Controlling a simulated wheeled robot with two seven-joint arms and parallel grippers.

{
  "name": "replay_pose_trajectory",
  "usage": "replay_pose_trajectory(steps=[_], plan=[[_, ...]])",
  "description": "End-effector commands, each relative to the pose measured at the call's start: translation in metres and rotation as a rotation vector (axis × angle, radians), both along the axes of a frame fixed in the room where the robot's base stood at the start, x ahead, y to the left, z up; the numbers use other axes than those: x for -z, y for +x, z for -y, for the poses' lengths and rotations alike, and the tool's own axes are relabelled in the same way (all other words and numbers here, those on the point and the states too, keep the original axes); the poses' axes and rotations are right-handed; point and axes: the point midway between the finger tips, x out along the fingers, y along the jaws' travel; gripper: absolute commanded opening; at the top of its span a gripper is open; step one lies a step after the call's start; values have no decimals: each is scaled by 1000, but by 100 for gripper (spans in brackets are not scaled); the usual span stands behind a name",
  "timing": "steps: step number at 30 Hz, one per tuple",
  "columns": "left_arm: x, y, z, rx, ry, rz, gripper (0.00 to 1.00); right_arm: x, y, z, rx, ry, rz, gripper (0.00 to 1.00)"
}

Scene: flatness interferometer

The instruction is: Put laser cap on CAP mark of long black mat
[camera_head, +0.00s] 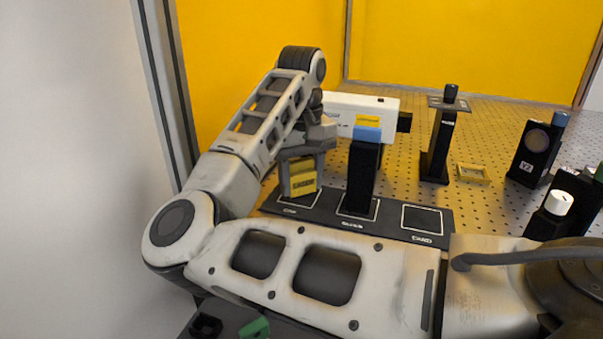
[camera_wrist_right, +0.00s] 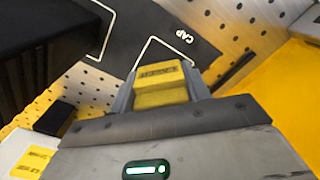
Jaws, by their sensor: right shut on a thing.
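The laser cap (camera_head: 303,182) is a yellow block with dark lettering. My right gripper (camera_head: 302,168) is shut on it, with a finger on each side. The cap also shows between the fingers in the right wrist view (camera_wrist_right: 160,88). It is over the white CAP outline of the long black mat (camera_head: 390,222), at the mat's left end. In the wrist view the CAP lettering (camera_wrist_right: 185,36) and a corner of the outline show; the cap and gripper hide the rest. I cannot tell whether the cap touches the mat. My left gripper is not in view.
A black post with a blue top (camera_head: 364,170) stands on the mat's middle mark, close right of the gripper. The CARD mark (camera_head: 422,219) is bare. A white laser box (camera_head: 350,108) is behind. Black posts and a small yellow frame (camera_head: 473,173) stand on the perforated table.

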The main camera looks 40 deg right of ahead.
Motion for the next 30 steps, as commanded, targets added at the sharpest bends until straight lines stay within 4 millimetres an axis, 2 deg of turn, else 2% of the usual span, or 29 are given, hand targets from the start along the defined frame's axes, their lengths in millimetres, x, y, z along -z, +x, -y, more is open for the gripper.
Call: replay_pose_trajectory(steps=[30], plan=[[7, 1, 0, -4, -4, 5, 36, 8, 0, 0, -1, 0, 0, 22]])
